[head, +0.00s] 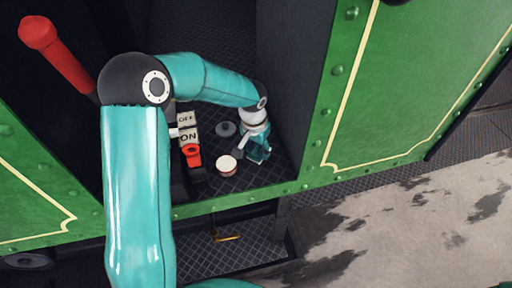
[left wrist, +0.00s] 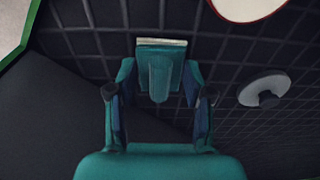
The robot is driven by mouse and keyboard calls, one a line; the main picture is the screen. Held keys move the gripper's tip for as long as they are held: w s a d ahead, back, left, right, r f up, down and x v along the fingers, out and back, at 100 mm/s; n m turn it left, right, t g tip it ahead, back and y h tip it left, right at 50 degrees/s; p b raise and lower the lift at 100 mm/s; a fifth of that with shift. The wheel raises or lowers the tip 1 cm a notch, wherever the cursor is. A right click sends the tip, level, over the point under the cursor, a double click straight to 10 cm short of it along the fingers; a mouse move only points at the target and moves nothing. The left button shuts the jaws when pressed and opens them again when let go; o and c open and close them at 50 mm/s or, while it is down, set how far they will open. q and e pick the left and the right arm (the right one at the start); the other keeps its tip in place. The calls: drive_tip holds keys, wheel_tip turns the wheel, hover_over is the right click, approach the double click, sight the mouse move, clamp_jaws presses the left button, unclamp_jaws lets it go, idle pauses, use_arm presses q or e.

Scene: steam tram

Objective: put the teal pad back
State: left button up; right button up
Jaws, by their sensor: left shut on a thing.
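The teal pad (left wrist: 160,72) shows in the left wrist view as a small teal block with a raised grip and a pale strip along its far edge. My left gripper (left wrist: 158,92) has its two fingers on either side of it and is shut on it. In the head view the left gripper (head: 256,149) is low inside the tram's opening, over the dark ribbed floor. The pad is hard to tell from the teal gripper there. I cannot tell whether the pad touches the floor. My right gripper is not in view.
A pale-topped round pad with a red rim (head: 227,166) and a grey disc with a knob (head: 225,129) lie left of the gripper. A red-handled switch (head: 192,155) with OFF/ON plates stands further left. A dark wall (head: 297,90) rises close on the right.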

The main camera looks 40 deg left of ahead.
sight(255, 151)
use_arm(q)
drive_tip(key=o, duration=1.2)
drive_tip(key=shift+f, duration=0.15)
drive_tip(key=r, duration=0.4)
drive_tip(key=s+r, duration=0.1)
drive_tip(key=r, duration=0.3)
drive_tip(key=r+b, duration=0.1)
drive_tip(key=r, duration=0.3)
drive_tip(key=shift+s, duration=0.2)
drive_tip(key=shift+s, duration=0.1)
